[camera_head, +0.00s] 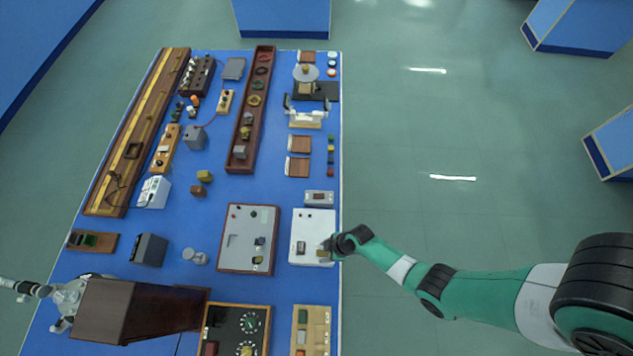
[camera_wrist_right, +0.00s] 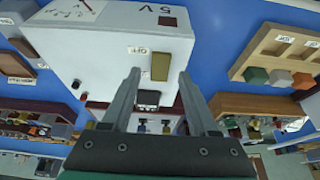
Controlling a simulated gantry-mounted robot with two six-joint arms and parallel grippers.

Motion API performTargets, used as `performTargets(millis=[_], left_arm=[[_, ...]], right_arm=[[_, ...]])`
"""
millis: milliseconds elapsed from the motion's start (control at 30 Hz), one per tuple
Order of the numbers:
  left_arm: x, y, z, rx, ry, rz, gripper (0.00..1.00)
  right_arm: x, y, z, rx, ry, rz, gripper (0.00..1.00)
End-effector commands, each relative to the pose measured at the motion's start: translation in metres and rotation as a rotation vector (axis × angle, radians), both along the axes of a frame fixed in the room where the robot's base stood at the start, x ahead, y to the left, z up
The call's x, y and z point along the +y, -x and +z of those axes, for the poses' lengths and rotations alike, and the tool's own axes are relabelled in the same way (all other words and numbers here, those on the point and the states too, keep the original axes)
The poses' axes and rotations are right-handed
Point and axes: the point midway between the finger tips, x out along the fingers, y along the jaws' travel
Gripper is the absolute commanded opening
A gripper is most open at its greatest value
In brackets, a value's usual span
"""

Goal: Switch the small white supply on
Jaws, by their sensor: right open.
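The small white supply (camera_head: 312,222) is a flat white box near the right edge of the blue bench. In the right wrist view the white supply (camera_wrist_right: 110,38) fills the upper left, with "5V" and "OFF" labels. An olive-brown block (camera_wrist_right: 160,66) and a black switch-like part (camera_wrist_right: 148,98) show on it. My right gripper (camera_head: 327,244) is over the supply's lower right part. In the wrist view its open fingers (camera_wrist_right: 158,80) are on either side of the black part; contact cannot be told. My left gripper (camera_head: 66,302) is at the lower left, its jaws unclear.
A grey panel in a brown frame (camera_head: 234,240) lies just left of the supply. A small white-grey box (camera_head: 319,198) sits beyond it, and a tan tray (camera_head: 300,342) lies nearer. A dark wooden box (camera_head: 105,310) stands beside my left gripper.

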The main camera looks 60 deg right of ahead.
Motion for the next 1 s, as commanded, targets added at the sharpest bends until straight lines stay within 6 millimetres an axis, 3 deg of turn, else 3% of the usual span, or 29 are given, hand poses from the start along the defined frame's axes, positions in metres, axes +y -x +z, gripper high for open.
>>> performTargets(millis=[67,367,700,1000], left_arm=[[0.0000,0.0001,-0.0072,-0.001,0.000,0.000,0.45],[0.0000,0.0003,-0.0060,-0.001,0.000,0.000,0.45],[0.0000,0.0004,-0.0060,-0.001,0.000,0.000,0.45],[0.0000,0.0003,-0.0034,-0.001,0.000,0.000,0.45]], right_arm=[[-0.0001,-0.0008,-0.0075,0.000,0.000,-0.001,0.60],[0.0000,-0.0011,-0.0066,0.000,0.000,-0.002,0.60],[0.0000,-0.0010,-0.0066,0.000,0.000,-0.002,0.00],[0.0014,-0.0033,-0.0051,0.032,0.020,0.003,0.00]])
